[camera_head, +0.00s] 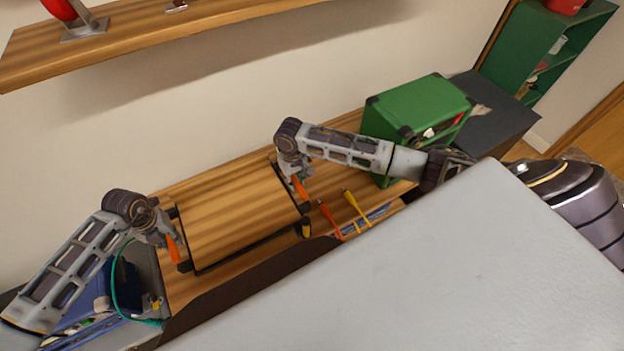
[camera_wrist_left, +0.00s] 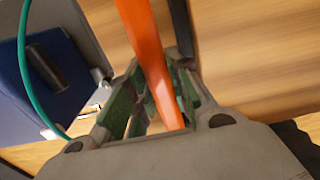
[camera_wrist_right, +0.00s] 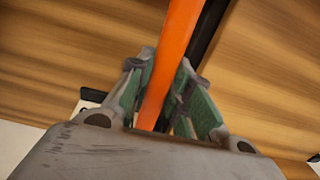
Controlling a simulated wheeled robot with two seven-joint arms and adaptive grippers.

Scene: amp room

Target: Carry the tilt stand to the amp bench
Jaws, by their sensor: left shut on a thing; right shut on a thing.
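The tilt stand (camera_head: 235,215) is a wooden board on a black frame with an orange handle at each side. It lies over the wooden amp bench (camera_head: 185,288); I cannot tell whether it touches the bench top. My left gripper (camera_head: 172,238) is shut on the left orange handle, which also shows between its fingers in the left wrist view (camera_wrist_left: 150,60). My right gripper (camera_head: 296,179) is shut on the right orange handle, seen between the fingers in the right wrist view (camera_wrist_right: 170,65). The grippers hide parts of both handles.
A green amp (camera_head: 415,110) stands on the bench to the right, beside a dark grey box (camera_head: 497,105). Orange and yellow rods (camera_head: 352,205) stick up near the stand's right. A blue case (camera_head: 90,305) and green cable (camera_head: 116,278) are at left. A wooden shelf (camera_head: 150,35) hangs above.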

